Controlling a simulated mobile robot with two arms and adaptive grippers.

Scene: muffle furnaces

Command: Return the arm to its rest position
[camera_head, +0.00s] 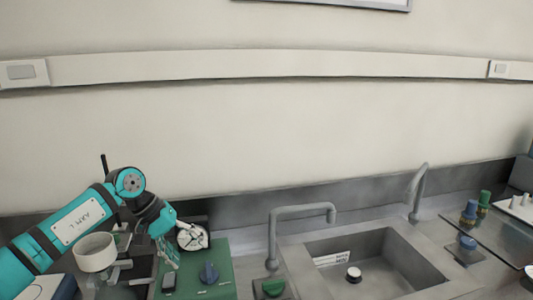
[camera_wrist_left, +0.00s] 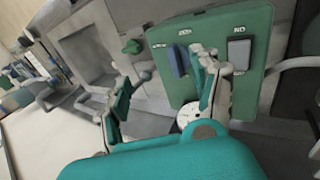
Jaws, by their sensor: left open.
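My left arm (camera_head: 82,216), teal with a white label, comes in from the left over the bench in the head view. My left gripper (camera_head: 178,250) is beside and partly over a green device (camera_head: 222,262) with a blue knob (camera_head: 208,273). In the left wrist view the two fingers of my left gripper (camera_wrist_left: 160,75) are spread apart with nothing held between them. The green device (camera_wrist_left: 255,25) and its blue knob (camera_wrist_left: 176,62) lie beyond the fingers. A white dial-like disc (camera_head: 192,237) shows by the gripper. My right gripper is not in view.
A white round bowl-like vessel (camera_head: 95,252) is close to my left arm. A sink (camera_head: 405,262) with a grey faucet (camera_head: 303,209) is right of the green device.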

